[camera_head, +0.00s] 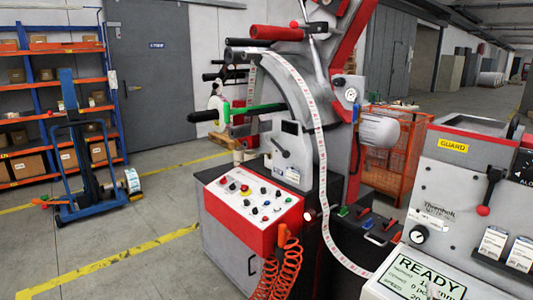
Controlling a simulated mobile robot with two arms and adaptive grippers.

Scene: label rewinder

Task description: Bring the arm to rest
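Neither of my grippers shows in the head view, and I see no part of my arms. The label rewinder (262,210) stands in the middle, with a red and white control panel (250,195) on its front. A printed label web (318,140) runs from its upper roller down to the right, towards the grey machine at the right. A black roller with a green part (252,112) sticks out to the left. A small black lever (281,147) sits on a white plate above the panel.
A grey machine (450,180) with a yellow GUARD label and a screen (420,280) reading READY fills the right side. Orange coiled hoses (281,270) hang at the rewinder's front. A blue trolley (90,180) and shelves (60,105) stand left. The floor between is clear.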

